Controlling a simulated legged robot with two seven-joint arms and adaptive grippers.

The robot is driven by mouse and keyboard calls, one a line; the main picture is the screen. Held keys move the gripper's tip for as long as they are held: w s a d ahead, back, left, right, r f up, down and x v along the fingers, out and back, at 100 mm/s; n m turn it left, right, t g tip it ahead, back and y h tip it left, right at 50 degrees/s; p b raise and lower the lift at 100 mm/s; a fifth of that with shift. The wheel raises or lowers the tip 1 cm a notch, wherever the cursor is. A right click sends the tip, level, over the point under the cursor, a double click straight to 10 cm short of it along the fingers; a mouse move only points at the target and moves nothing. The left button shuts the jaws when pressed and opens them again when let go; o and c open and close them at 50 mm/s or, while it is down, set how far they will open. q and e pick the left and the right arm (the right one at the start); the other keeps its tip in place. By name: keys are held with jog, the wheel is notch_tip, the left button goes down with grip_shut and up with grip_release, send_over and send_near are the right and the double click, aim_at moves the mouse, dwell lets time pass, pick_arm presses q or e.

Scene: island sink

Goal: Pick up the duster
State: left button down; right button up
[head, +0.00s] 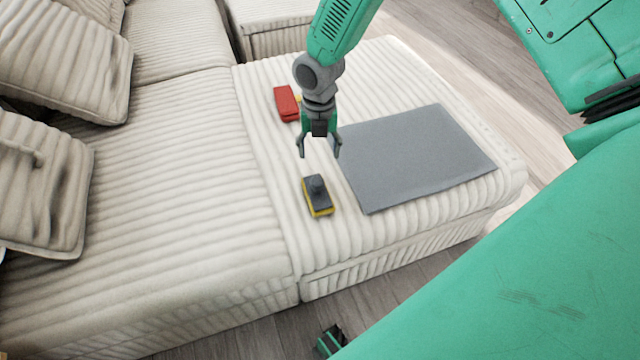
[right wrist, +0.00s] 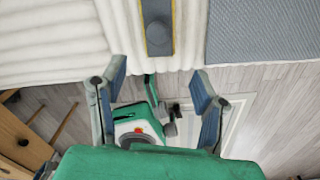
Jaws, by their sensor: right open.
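The duster (head: 317,196) is a small dark grey block with a round knob on top and a yellow lower edge. It lies on the cream ribbed sofa seat, left of a grey mat. In the right wrist view the duster (right wrist: 157,36) shows at the top, ahead of the fingertips and roughly centred between them. My right gripper (head: 319,152) hangs above the sofa, just behind the duster in the head view, its fingers spread and empty. In the wrist view my right gripper (right wrist: 159,78) has a clear gap between its fingers. My left gripper does not show.
The flat grey mat (head: 415,158) covers much of the seat to the right. Cushions (head: 65,50) rest at the left. Wooden floor (head: 245,338) lies past the sofa's front edge.

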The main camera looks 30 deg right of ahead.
jog(key=b, duration=0.1)
send_over(318, 180)
jog(key=a, duration=0.1)
jog(key=f, duration=0.4)
jog(key=shift+s+f, duration=0.2)
jog(key=shift+s, duration=0.05)
jog(key=f, duration=0.1)
jog(key=f+b, duration=0.1)
jog(key=f, duration=0.1)
jog(key=shift+d+f, duration=0.2)
jog(key=shift+f, duration=0.1)
jog(key=shift+d+f, duration=0.3)
jog(key=shift+f, duration=0.1)
jog(key=f, duration=0.1)
jog(key=f+b, duration=0.1)
jog(key=f, duration=0.1)
jog(key=f+b, duration=0.1)
jog(key=shift+w+a+f, duration=0.25)
jog(key=shift+a+f, duration=0.05)
jog(key=shift+a, duration=0.05)
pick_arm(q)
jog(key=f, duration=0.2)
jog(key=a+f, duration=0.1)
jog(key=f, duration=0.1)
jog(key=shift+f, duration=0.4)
pick_arm(e)
jog(key=shift+d, duration=0.15)
